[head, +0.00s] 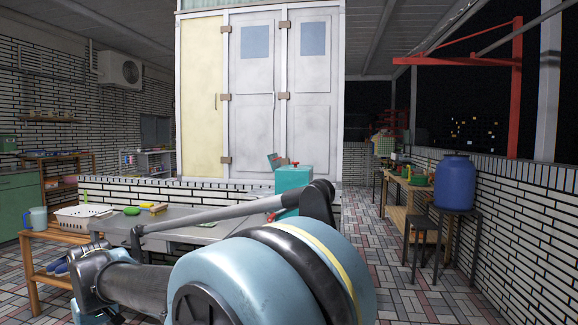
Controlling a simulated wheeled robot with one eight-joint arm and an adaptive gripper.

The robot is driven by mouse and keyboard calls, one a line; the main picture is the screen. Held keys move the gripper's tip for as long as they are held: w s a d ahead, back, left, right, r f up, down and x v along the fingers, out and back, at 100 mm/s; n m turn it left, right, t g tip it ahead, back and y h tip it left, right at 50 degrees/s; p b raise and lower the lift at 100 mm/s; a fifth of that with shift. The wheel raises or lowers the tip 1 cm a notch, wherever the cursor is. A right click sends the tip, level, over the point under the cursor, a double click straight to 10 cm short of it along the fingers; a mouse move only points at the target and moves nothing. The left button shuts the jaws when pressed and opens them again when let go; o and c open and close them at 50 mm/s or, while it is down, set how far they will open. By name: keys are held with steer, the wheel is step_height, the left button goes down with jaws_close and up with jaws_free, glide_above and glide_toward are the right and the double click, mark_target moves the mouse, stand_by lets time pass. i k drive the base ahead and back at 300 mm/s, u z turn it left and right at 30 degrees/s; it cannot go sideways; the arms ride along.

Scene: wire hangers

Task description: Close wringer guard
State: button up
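A teal box-shaped unit with a red knob on top (293,179) stands at the right end of the grey worktop, near the middle of the head view. It looks like the wringer. My arm's large joint and links fill the lower middle of the view. I cannot make out my gripper's fingers.
A wooden bench with a blue pitcher (38,218) stands left. A blue barrel (454,183) stands right. The tiled floor between is partly clear.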

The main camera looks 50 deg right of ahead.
mark_target(273, 161)
steer(key=k, duration=0.65)
steer(key=z, duration=1.5)
steer(key=i, duration=1)
steer(key=z, duration=0.05)
